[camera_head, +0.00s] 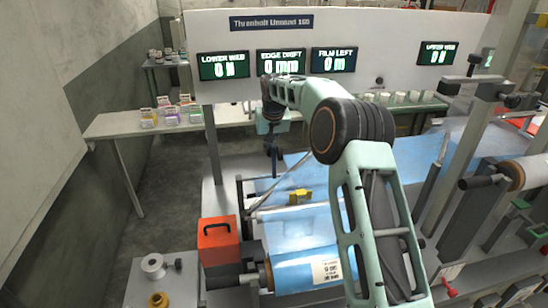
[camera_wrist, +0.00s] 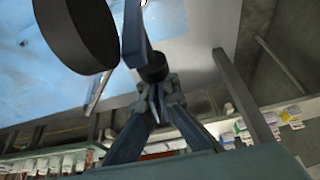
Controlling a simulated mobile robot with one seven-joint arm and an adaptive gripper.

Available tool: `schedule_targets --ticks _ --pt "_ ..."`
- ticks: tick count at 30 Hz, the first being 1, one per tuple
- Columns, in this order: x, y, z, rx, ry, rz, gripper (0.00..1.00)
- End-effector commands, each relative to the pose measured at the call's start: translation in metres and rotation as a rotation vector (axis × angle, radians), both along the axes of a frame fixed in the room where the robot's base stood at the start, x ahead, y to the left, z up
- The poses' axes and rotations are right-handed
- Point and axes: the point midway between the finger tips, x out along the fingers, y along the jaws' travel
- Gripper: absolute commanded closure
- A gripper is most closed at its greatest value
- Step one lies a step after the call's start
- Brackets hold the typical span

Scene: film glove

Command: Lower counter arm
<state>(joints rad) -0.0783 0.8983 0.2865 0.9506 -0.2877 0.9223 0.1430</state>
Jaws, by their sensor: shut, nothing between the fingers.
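My gripper (camera_head: 273,171) points down over the left end of the machine. Its fingers (camera_wrist: 156,95) are drawn together in the wrist view, with nothing seen between them. A slanted grey bar (camera_head: 280,187) crosses above the blue film (camera_head: 298,232), just below and right of my gripper; it may be the counter arm, but I cannot be sure. In the wrist view a dark blue bar (camera_wrist: 134,32) with a black end (camera_wrist: 152,68) stands just beyond my fingertips, beside a large dark roller (camera_wrist: 75,35). I cannot tell whether the fingers touch it.
An orange box (camera_head: 217,241) with a black handle stands at the machine's front left. A yellow block (camera_head: 300,197) sits over the film. The panel's displays (camera_head: 281,62) read 0 N, 0 mm and 0 m. A side table (camera_head: 110,125) holds small coloured packs. The left floor is clear.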

Motion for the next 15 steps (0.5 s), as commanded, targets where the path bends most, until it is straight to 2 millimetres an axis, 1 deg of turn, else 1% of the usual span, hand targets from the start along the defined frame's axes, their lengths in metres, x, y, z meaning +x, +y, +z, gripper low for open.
schedule_targets --ticks 15 --pt "-0.020 -0.004 -0.006 -0.002 0.010 -0.001 1.00"
